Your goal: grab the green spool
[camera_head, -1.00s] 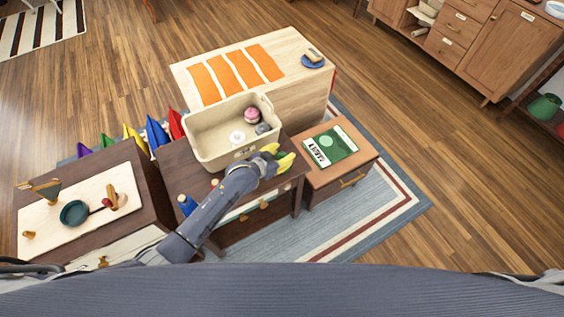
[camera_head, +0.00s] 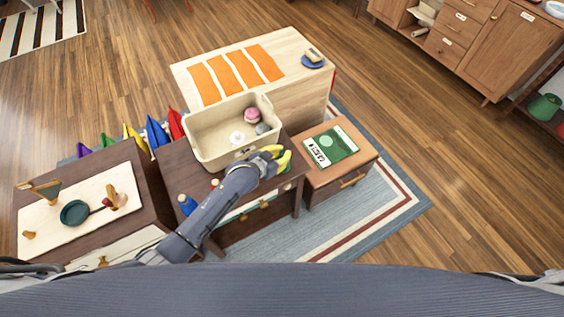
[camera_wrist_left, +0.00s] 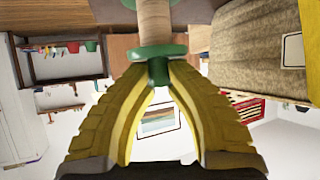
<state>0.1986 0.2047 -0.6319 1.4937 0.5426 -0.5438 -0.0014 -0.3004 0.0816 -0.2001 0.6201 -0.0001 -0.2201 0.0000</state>
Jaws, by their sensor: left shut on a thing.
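The green spool (camera_wrist_left: 158,52) shows at the top of the left wrist view, with green ends and a pale wood-coloured core. My left gripper (camera_head: 280,155) has yellow fingers and is at the right front edge of the dark table, just beside the beige bin. In the left wrist view its fingertips (camera_wrist_left: 158,73) are shut on the green lower end of the spool. In the head view the spool is mostly hidden by the gripper. My right gripper is not in view.
The beige bin (camera_head: 199,148) holds a pink item (camera_head: 251,115) and other small things. A green book (camera_head: 331,146) lies on the small wooden table (camera_head: 352,168) to the right. A blue bottle (camera_head: 187,204) stands beside my left arm. A pale wooden chest (camera_head: 290,97) stands behind.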

